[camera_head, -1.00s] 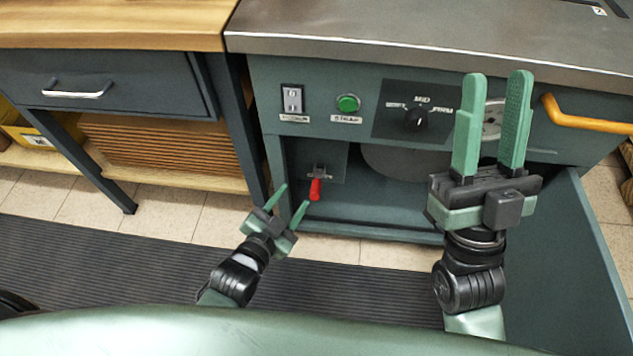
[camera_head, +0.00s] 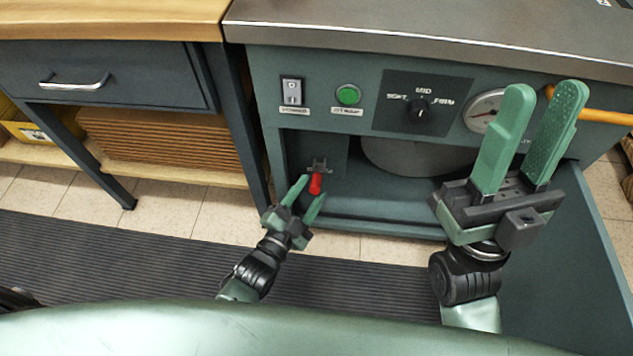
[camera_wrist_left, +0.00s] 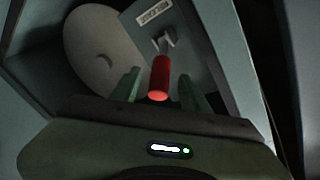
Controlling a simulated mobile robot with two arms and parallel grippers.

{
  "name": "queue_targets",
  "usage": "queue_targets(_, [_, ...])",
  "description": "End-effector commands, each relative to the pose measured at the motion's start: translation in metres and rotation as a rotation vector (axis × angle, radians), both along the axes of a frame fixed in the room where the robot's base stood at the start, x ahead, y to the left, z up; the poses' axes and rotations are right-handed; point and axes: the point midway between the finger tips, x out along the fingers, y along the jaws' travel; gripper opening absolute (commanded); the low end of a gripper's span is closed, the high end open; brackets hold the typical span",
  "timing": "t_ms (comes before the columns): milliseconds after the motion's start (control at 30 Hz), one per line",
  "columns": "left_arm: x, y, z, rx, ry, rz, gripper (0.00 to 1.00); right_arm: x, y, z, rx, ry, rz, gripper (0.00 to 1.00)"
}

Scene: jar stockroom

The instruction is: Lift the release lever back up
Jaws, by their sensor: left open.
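The release lever has a red grip (camera_head: 316,184) that hangs down from a small grey bracket (camera_head: 319,165) inside the open lower bay of the machine. My left gripper (camera_head: 306,192) is open, with its two green fingers close to the red grip. In the left wrist view the red grip (camera_wrist_left: 159,78) lies between the left gripper's fingers (camera_wrist_left: 159,88); I cannot tell whether they touch it. My right gripper (camera_head: 536,135) is open and empty, raised in front of the machine's panel at the right.
The panel holds a switch (camera_head: 291,91), a green button (camera_head: 348,94), a black knob (camera_head: 418,111) and a gauge (camera_head: 481,112). An open door (camera_head: 580,240) stands at the right. A wooden-topped bench (camera_head: 110,20) with a drawer is at the left.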

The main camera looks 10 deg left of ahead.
Motion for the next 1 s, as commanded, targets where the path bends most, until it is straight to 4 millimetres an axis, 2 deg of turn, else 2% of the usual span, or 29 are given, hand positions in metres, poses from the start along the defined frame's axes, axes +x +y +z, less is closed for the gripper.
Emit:
queue_targets(100, [0.013,-0.005,-0.001,-0.001,-0.002,-0.001,0.46,-0.018,-0.004,0.000,0.030,-0.090,0.006,0.36])
queue_targets(300, [0.031,-0.013,-0.001,-0.001,0.000,-0.001,0.46,-0.017,-0.004,-0.007,0.027,-0.083,0.005,0.36])
queue_targets(633, [0.034,-0.014,0.000,-0.002,0.001,-0.001,0.46,-0.017,-0.004,-0.007,0.027,-0.082,0.005,0.36])
queue_targets(800, [0.034,-0.014,0.000,-0.002,0.001,-0.001,0.00,-0.017,-0.004,-0.007,0.027,-0.082,0.005,0.36])
queue_targets(1000, [0.034,-0.014,0.000,-0.002,0.001,-0.001,0.00,-0.017,-0.004,-0.007,0.027,-0.081,0.005,0.36])
